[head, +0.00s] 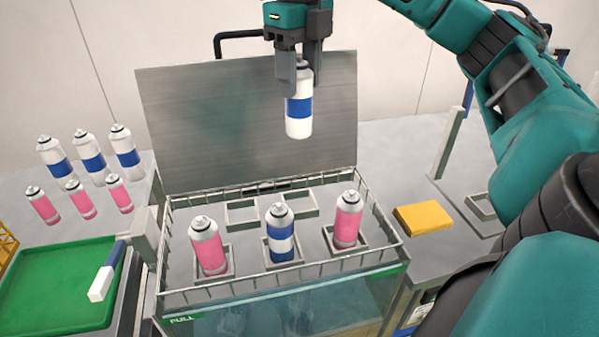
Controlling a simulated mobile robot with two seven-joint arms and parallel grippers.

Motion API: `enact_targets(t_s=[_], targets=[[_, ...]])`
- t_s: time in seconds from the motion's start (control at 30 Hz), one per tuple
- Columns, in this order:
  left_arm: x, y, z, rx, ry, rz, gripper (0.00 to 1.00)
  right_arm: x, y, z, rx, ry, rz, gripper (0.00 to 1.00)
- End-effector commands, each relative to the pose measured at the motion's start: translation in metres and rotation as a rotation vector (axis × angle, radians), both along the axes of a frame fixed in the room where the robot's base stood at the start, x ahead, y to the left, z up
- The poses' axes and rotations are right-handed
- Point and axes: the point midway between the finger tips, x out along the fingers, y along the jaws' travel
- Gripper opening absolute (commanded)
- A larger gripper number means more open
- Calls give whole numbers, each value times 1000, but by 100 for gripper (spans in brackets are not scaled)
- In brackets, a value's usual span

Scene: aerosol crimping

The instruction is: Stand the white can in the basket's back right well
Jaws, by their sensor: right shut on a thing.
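My right gripper (298,72) comes down from the top of the head view, shut on the white can (299,117), which has a blue band and hangs nearly upright. The can is above the wire basket (180,297), in front of the raised grey panel, clear of the wells. In the basket's front row stand a pink can (208,247) at left, a blue can (280,232) with a white band in the middle, and another pink can (347,219) at right. Behind them, two empty square wells show, a left one (240,222) and a right one (300,213). My left gripper is out of view.
The grey panel (180,130) stands upright behind the basket. Several white and pink cans (84,158) stand on the left table. A yellow block (422,218) lies right of the basket.

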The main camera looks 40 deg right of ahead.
Motion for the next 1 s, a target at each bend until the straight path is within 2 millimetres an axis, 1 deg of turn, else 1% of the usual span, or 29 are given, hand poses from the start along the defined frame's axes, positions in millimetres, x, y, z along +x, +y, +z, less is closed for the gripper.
enact_targets(t_s=[0.03, 0.33, 0.4, 0.57, 0.7, 0.9, 1.0], targets=[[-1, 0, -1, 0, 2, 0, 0, 0, 0, -7, 1, 4, -1, 0], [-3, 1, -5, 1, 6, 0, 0, -1, 0, -43, 1, 4, -2, 0], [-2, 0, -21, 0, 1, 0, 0, -1, 0, -69, 1, 4, 0, 0], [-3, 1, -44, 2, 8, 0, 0, -1, 0, -108, 2, 3, 0, 0], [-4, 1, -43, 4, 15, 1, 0, -1, -1, -128, -2, 1, -3, 0], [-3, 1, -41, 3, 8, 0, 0, -1, -1, -144, -1, 0, -2, 0], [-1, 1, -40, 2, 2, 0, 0, -1, -1, -159, -2, 3, -2, 0]])
